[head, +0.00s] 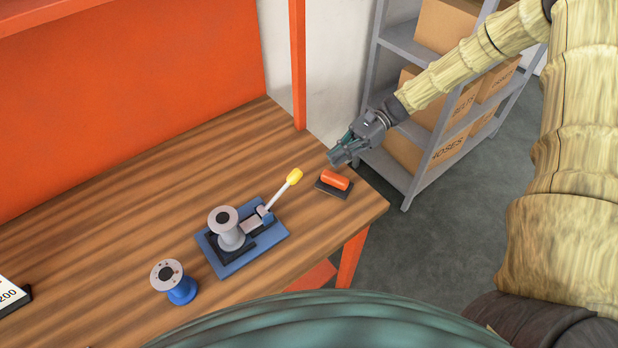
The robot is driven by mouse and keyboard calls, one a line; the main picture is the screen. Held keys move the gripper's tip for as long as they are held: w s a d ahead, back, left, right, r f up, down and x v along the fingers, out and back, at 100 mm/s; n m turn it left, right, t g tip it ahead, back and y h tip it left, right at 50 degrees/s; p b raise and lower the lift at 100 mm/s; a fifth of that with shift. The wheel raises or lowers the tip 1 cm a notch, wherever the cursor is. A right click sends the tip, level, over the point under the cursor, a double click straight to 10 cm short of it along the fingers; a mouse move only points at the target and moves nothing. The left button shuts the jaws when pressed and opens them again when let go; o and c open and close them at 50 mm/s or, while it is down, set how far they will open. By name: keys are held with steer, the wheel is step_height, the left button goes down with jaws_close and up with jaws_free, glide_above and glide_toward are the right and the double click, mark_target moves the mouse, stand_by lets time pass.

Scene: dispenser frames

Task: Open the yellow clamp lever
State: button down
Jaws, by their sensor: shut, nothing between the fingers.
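The clamp lever is a pale rod with a yellow tip (294,176). It slants up and to the right from a grey pivot on a dark clamp on the blue base plate (270,245). A grey spool (228,232) stands upright at the clamp's left end. My gripper (337,159) is shut and empty. It is to the right of and above the yellow tip in the picture, near the table's right edge, apart from the lever.
A blue spool with a grey top (180,284) stands at the front left. Shelves (405,130) with cardboard boxes stand behind.

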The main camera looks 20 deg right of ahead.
steer(key=shift+p+x, duration=2.05)
steer(key=shift+x, duration=2.95)
steer(key=shift+w+r, duration=0.15)
